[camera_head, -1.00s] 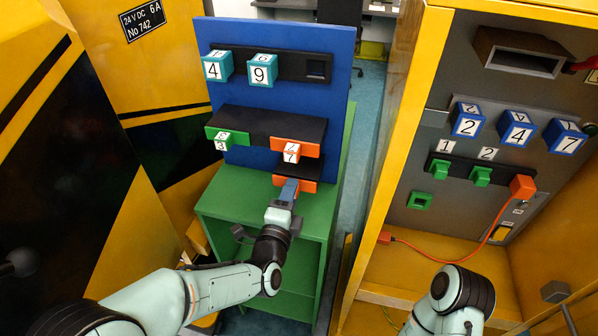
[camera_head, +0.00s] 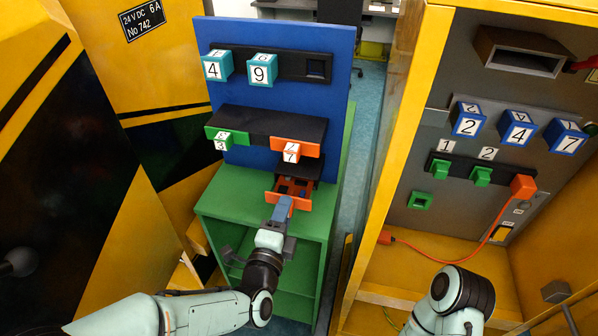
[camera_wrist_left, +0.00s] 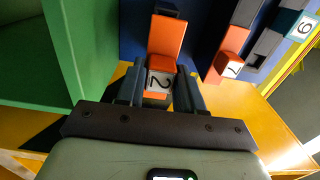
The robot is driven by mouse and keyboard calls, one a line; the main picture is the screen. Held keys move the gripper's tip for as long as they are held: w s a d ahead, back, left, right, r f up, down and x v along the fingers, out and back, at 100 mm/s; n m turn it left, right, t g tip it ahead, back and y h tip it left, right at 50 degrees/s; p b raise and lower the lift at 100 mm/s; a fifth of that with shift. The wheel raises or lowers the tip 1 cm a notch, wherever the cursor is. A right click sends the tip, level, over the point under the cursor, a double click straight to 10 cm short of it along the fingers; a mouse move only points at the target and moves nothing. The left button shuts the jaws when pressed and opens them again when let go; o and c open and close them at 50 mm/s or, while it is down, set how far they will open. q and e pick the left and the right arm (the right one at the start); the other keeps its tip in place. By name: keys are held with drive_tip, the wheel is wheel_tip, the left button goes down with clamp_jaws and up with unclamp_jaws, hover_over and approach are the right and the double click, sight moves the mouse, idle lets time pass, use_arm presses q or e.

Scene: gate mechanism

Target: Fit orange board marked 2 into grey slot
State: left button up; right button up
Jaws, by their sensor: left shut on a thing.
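The orange board marked 2 (camera_head: 297,203) juts out from under a black shelf on the blue panel, with dark parts on its top. In the left wrist view the orange board (camera_wrist_left: 166,38) carries the number 2 on a block between my fingers. My left gripper (camera_head: 281,212) is shut on the board's front block. The board's rear end is hidden or still near a dark opening; I cannot tell if it touches. A grey box with a slot-like opening (camera_head: 520,56) sits high on the grey panel at right. My right arm shows at lower right, its gripper out of sight.
An orange board marked 7 (camera_head: 296,150) sits just above, beside a green board marked 3 (camera_head: 226,138). A green cabinet (camera_head: 225,203) stands below. A yellow cabinet wall (camera_head: 392,140) separates both panels. An orange cable (camera_head: 455,250) hangs at right.

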use_arm(q)
drive_tip(key=v, duration=0.7)
drive_tip(key=shift+s, duration=0.25)
idle(0.5)
drive_tip(key=shift+a, duration=0.1)
